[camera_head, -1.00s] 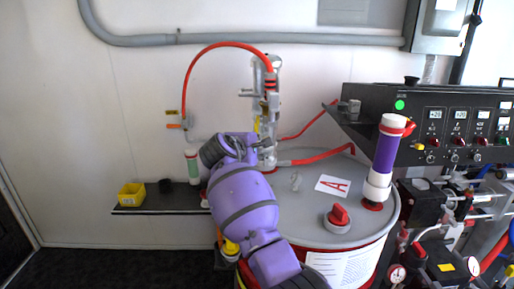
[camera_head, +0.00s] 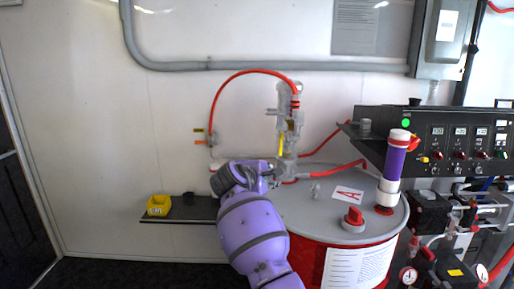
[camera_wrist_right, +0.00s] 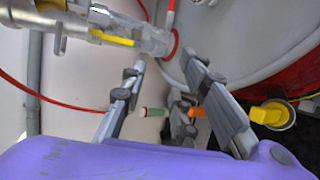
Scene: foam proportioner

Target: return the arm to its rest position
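My purple right arm (camera_head: 252,232) rises from the bottom of the head view, in front of the drum's left side. Its wrist is near the clear fitting and covers part of the shelf. The right gripper (camera_wrist_right: 166,66) shows in the right wrist view, with its two grey fingers spread apart and nothing held between them. A green and white tube (camera_wrist_right: 153,112) and a small orange piece (camera_wrist_right: 197,112) appear beyond the fingers; their distance is hard to tell. In the head view the right fingertips are mostly hidden by the wrist. My left gripper is in neither current view.
The grey drum (camera_head: 325,217) carries a red-handled cap (camera_head: 353,218) and a purple and white tube (camera_head: 394,160). The clear fitting (camera_head: 288,125) with a red hose stands behind. The control panel (camera_head: 440,140) is at right.

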